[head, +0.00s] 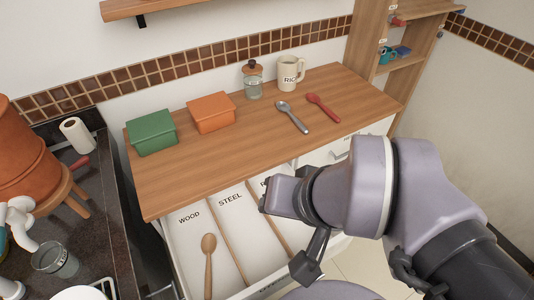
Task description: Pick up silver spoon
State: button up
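The silver spoon (293,117) lies flat on the wooden countertop (200,180). Its bowl is toward the back and its handle points forward and to the right. My arm reaches in from the lower right, over the front of the open drawer. A dark finger-like part of my gripper (308,262) shows below the arm, in front of the counter and well apart from the spoon. Its fingertips are not clearly visible, so I cannot tell whether it is open or shut.
A red spoon (322,107) lies right of the silver one. Behind are a cream mug (289,73) and a glass jar (252,82); green (152,133) and orange (211,112) boxes stand left. The open drawer (185,250) has labelled compartments; a wooden spoon (208,262) lies in WOOD.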

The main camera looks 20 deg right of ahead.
aim_at(283, 106)
jog(key=l+u, duration=0.1)
jog(key=l, duration=0.35)
jog(key=k+l+u, duration=0.15)
jog(key=l, duration=0.3)
jog(key=k+l+u, duration=0.1)
jog(key=l, duration=0.3)
jog(key=i+l+u, duration=0.3)
jog(key=i+l, duration=0.15)
jog(key=l, duration=0.2)
jog(key=i+l+u, duration=0.15)
jog(key=l, duration=0.25)
jog(key=i+l+u, duration=0.15)
jog(key=l, duration=0.25)
jog(key=i+l+u, duration=0.1)
jog(key=i, duration=0.3)
